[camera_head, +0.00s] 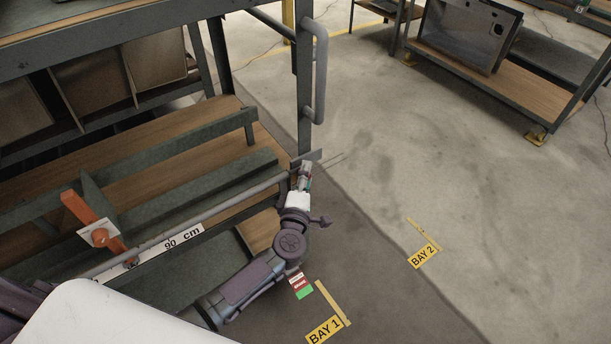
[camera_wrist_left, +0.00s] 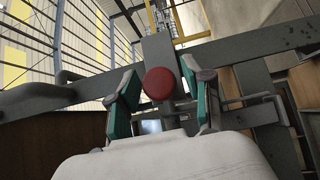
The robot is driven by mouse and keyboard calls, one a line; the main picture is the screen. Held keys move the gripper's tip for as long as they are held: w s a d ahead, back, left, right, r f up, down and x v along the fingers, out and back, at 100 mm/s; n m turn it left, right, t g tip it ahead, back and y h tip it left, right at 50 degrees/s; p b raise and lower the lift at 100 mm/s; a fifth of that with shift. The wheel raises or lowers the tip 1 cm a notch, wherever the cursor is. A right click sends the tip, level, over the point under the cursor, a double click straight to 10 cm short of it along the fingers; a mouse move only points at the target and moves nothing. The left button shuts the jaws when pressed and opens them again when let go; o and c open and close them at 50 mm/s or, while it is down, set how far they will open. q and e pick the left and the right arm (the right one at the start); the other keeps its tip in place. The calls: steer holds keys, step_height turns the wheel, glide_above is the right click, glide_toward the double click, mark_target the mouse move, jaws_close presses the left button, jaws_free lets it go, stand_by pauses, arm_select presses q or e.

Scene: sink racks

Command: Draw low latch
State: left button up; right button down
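A round red knob (camera_wrist_left: 159,83), which looks like the latch's pull, faces me in the left wrist view, in front of a grey upright post (camera_wrist_left: 158,50). My left gripper (camera_wrist_left: 163,95) is open, with one teal-padded finger on each side of the knob. I cannot tell whether either finger touches it. In the head view my left gripper (camera_head: 304,172) is at the lower end of the rack's corner post (camera_head: 304,95), and it hides the knob there. My right gripper is not in view.
An orange lever (camera_head: 84,212) with a white tag sits on the rack's lower rails, near a 90 cm label (camera_head: 170,243). A grey loop handle (camera_head: 320,75) stands on the post above my gripper. Another rack (camera_head: 490,75) is at the upper right. The floor between is clear.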

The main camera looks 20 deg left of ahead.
arm_select(q)
jaws_close()
steer(key=w+d, duration=0.2)
steer(key=w, duration=0.1)
steer(key=shift+d, duration=0.2)
steer(key=shift+o, duration=1.5)
jaws_free()
steer(key=shift+d, duration=0.1)
steer(key=s+d, duration=0.1)
steer(key=s, duration=1.1)
steer(key=shift+d, duration=0.2)
